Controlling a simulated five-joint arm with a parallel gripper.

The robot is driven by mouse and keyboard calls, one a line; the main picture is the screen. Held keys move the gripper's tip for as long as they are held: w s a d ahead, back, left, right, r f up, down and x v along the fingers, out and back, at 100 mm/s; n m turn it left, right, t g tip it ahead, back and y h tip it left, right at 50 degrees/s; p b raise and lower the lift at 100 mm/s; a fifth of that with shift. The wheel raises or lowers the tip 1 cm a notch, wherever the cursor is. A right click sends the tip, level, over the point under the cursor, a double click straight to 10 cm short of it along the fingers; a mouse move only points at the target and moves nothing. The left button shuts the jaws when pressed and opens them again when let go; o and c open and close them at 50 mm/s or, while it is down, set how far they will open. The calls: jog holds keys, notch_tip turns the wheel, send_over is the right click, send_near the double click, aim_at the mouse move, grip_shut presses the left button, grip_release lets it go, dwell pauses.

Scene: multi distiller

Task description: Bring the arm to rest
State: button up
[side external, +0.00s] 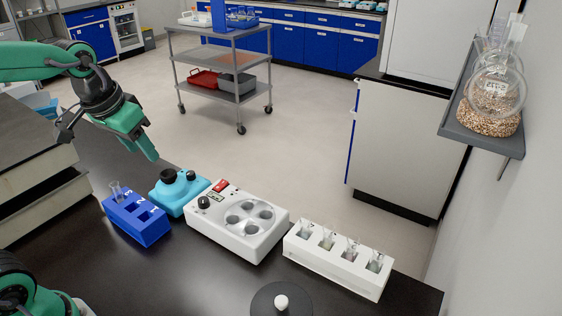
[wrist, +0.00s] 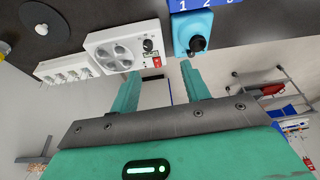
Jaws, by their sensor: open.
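My gripper (side external: 140,138) is raised in the air at the upper left of the side view, above and behind the blue rack and the light-blue device. In the wrist view my gripper (wrist: 158,84) has its two green fingers apart with nothing between them. The arm reaches in from the left edge and touches none of the bench objects.
On the black bench stand a blue numbered rack (side external: 151,232) with a glass tube, a light-blue device (side external: 170,204), a white distiller-like unit (side external: 220,239) and a white rack (side external: 325,272) with several glass vessels. A wall shelf (side external: 480,136) holds flasks. A cart (side external: 215,59) stands behind.

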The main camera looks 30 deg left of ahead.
jog(key=s+d+f+t, duration=0.1)
jog(key=s+d, duration=0.1)
jog(key=s, duration=0.6)
jog(key=shift+s+d+m+t, duration=0.2)
jog(key=shift+m+t, duration=0.2)
jog(key=shift+o, duration=1.3)
jog(key=shift+f, duration=0.1)
jog(key=o, duration=0.7)
jog(key=shift+w+d+r, duration=0.2)
jog(key=shift+w+r, duration=0.05)
jog(key=shift+o, duration=1.1)
jog(key=w+d+r+m+h, duration=0.1)
jog(key=w+d+r+m, duration=0.3)
jog(key=w+d+m, duration=0.1)
jog(key=shift+w+d+r+g, duration=0.15)
jog(key=shift+w+d+g, duration=0.1)
jog(key=shift+g, duration=0.05)
jog(key=w+d+r+m, duration=0.1)
jog(key=d+m, duration=0.3)
jog(key=d, duration=0.4)
jog(key=w+d+r+m+g+h, duration=0.1)
jog(key=w+d+m, duration=0.3)
jog(key=d, duration=0.4)
jog(key=w+d+r+m+h, duration=0.1)
jog(key=w+d+r+m, duration=0.1)
jog(key=d+m, duration=0.3)
jog(key=d, duration=0.3)
jog(key=shift+w+d+m, duration=0.2)
jog(key=shift+w+m, duration=0.1)
jog(key=shift+w, duration=0.1)
